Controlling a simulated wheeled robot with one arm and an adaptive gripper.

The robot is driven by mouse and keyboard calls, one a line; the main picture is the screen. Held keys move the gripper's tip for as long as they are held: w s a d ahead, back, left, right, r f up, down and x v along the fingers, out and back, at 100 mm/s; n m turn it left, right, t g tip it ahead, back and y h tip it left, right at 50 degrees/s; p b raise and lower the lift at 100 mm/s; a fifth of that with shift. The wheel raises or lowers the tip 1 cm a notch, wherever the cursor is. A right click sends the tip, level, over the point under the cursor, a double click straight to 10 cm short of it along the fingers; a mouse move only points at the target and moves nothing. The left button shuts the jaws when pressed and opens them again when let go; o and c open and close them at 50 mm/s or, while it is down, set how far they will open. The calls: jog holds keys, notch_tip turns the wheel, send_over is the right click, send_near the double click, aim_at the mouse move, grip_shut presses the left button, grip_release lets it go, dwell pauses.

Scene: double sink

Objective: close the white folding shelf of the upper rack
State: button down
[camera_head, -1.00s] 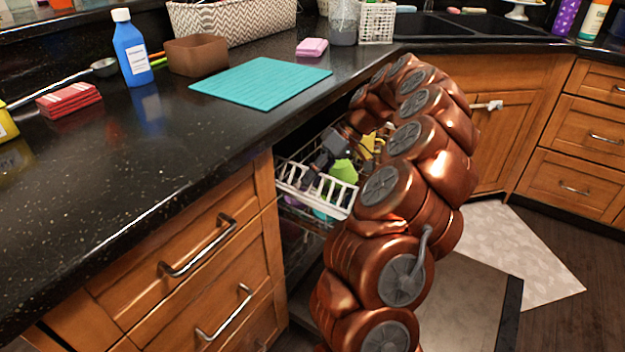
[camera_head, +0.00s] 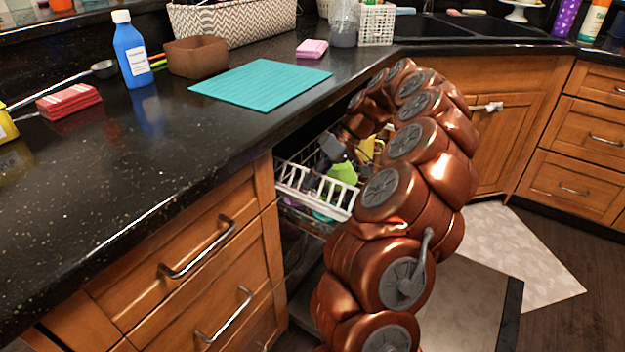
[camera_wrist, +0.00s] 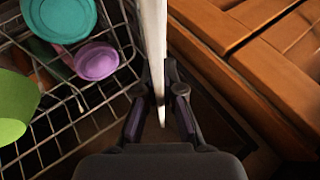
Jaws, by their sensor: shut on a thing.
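The white folding shelf (camera_head: 312,188) shows in the head view as a slatted white panel along the near side of the upper rack. In the wrist view the shelf (camera_wrist: 153,45) is seen edge-on, as a tall white strip running between my fingers. My gripper (camera_wrist: 160,88) is shut on it, one dark finger on each side. In the head view my gripper (camera_head: 334,149) is a small dark shape above the rack, partly hidden by my copper arm. The upper rack's wire grid (camera_wrist: 110,95) lies left of the shelf in the wrist view.
The rack holds a green item (camera_head: 342,173) and a yellow item (camera_head: 366,150). A teal dish (camera_wrist: 62,16) and a purple dish (camera_wrist: 97,61) lie close left of my gripper. Wooden cabinet fronts (camera_wrist: 255,45) stand close on the right. The dark counter (camera_head: 150,170) overhangs the rack.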

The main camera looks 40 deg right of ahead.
jog(key=shift+a+b, duration=0.1)
jog(key=shift+b, duration=0.2)
jog(key=shift+s+a+r+n+t+h+b, duration=0.15)
jog(key=shift+a+h+b, duration=0.1)
jog(key=shift+h+b, duration=0.3)
jog(key=shift+s+a+r+n+t+h+b, duration=0.1)
jog(key=shift+a+n+t+h+b, duration=0.2)
jog(key=shift+h, duration=0.45)
jog(key=shift+s+a+r+n+t+h+b, duration=0.2)
jog(key=shift+h+b, duration=0.3)
jog(key=shift+h, duration=0.4)
jog(key=shift+a+f+n+t+h+b, duration=0.1)
jog(key=shift+a+t+h+b, duration=0.3)
jog(key=shift+h, duration=0.5)
jog(key=c, duration=1.3)
grip_release()
jog(key=shift+r, duration=0.1)
